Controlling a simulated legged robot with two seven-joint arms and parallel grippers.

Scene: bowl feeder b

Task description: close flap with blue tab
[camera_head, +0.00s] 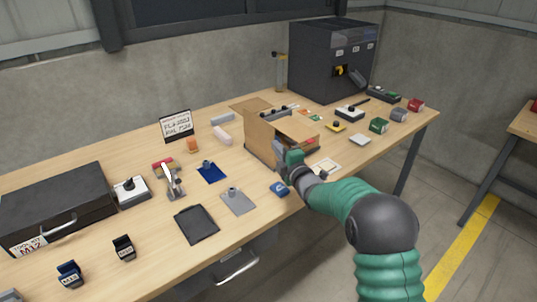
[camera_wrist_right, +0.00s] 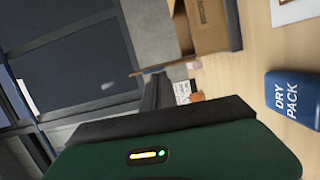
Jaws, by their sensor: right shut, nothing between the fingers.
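An open cardboard box (camera_head: 261,146) stands near the middle of the table, with dark items inside. One flap (camera_head: 252,105) is folded out at the back left, and another flap (camera_head: 301,127) sticks out to the right. I cannot clearly make out a blue tab on either one. My right gripper (camera_head: 293,158) is shut and empty in front of the box, below the right flap; I cannot tell whether it touches. In the right wrist view, its dark fingers (camera_wrist_right: 156,88) are together, with the box (camera_wrist_right: 207,25) beyond. My left gripper is out of view.
A blue dry pack (camera_head: 279,188) lies just left of my right gripper, also in the wrist view (camera_wrist_right: 294,97). A dark machine (camera_head: 330,62) stands behind. A black toolbox (camera_head: 58,208) is at far left.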

